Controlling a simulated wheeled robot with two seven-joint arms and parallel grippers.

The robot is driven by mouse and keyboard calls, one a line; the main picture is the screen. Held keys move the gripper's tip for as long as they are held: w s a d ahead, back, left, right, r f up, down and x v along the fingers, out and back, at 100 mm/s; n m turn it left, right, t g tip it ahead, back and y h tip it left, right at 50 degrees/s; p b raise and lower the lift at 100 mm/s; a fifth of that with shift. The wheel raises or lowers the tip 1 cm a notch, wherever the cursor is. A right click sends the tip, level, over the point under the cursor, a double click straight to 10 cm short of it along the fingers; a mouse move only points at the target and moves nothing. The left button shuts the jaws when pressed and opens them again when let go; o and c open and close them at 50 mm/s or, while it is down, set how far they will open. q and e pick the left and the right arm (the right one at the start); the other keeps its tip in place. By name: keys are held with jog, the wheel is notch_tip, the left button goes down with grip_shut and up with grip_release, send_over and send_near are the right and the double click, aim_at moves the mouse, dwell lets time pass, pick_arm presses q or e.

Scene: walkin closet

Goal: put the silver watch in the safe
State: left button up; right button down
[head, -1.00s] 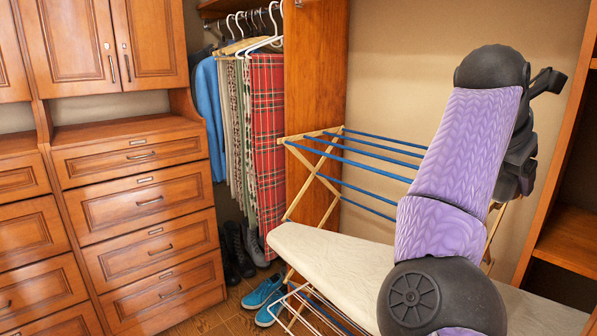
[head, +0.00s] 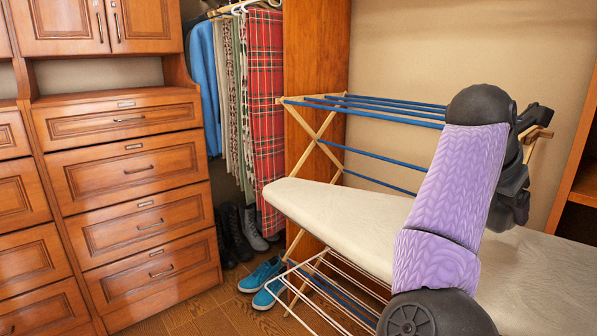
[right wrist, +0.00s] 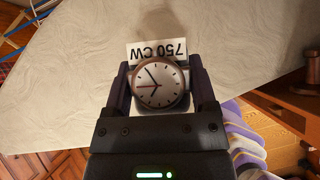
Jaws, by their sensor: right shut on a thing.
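The watch (right wrist: 159,85) shows in the right wrist view, with a round white face, dark hands and marks, and a dark-looking rim. It sits between the two fingers of my right gripper (right wrist: 161,92), which is shut on it. A white tag (right wrist: 158,51) with black upside-down print, "750 CW", shows just beyond the face. In the head view my right gripper (head: 535,118) is a dark shape at the end of the purple arm, mostly hidden behind it, and the watch cannot be seen there. No safe shows in either view. My left gripper is not in view.
A cream ironing board (head: 345,218) runs beneath my right arm. A drying rack (head: 375,104) with blue bars stands behind it. Wooden drawers (head: 130,185) fill the left. Blue shoes (head: 262,277) lie on the floor, and a wooden shelf unit (head: 580,190) edges the right.

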jog(key=b+x, duration=0.1)
jog(key=x, duration=0.1)
jog(key=b+x, duration=0.1)
jog(key=x, duration=0.2)
jog(key=b+x, duration=0.2)
jog(key=x, duration=0.1)
jog(key=shift+s+a+f, duration=0.2)
jog(key=shift+a+f, duration=0.15)
jog(key=shift+a, duration=0.1)
jog(key=r+p, duration=0.1)
jog(key=r, duration=0.1)
jog(key=shift+w+d+r+p, duration=0.2)
jog(key=shift+d+r+p, duration=0.1)
jog(key=shift+d+p, duration=0.1)
jog(key=shift+s+r, duration=0.1)
jog(key=shift+r, duration=0.25)
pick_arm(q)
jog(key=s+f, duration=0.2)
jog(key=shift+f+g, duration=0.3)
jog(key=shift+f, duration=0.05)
pick_arm(e)
jog(key=shift+f, duration=0.1)
